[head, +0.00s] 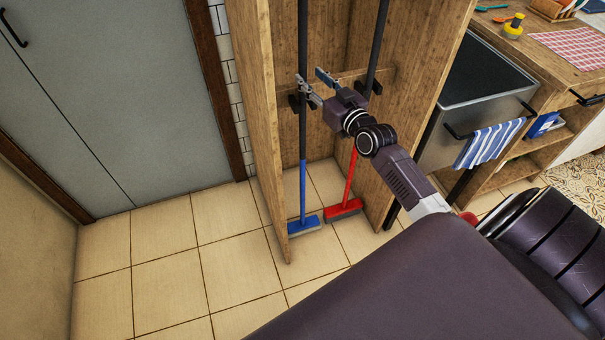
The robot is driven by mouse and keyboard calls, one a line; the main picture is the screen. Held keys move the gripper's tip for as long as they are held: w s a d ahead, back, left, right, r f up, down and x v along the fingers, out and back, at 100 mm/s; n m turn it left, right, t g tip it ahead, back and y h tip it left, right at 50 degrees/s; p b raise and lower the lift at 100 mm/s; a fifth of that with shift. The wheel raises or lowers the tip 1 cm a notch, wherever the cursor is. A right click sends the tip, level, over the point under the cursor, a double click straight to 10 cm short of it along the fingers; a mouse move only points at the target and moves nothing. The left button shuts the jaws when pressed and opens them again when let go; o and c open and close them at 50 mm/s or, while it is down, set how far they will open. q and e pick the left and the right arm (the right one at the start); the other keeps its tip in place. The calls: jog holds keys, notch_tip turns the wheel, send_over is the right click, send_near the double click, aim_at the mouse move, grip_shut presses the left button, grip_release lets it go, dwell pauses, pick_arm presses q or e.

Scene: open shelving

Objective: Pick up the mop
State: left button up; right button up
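Two long-handled floor tools hang upright in a narrow wooden bay. One has a dark upper pole, a blue lower pole and a blue head (304,225). The other, to its right, has a red lower pole and a red head (344,209). I cannot tell for sure which is the mop. My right gripper (311,78) is open at the upper part of the blue tool's pole (303,130). One finger overlaps the pole in the picture; the other is to its right. I cannot tell whether it touches. My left gripper is not in view.
Wooden side panels (252,100) flank the bay, and dark clips sit on a crossbar behind the poles. An oven (480,85) with a striped towel (488,144) stands to the right. A grey door (110,90) is at left. The tiled floor (165,245) in front is clear.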

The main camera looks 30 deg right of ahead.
aim_at(305, 72)
jog(key=shift+w, duration=2.4)
jog(key=shift+c, duration=0.4)
grip_shut()
jog(key=shift+r, duration=0.15)
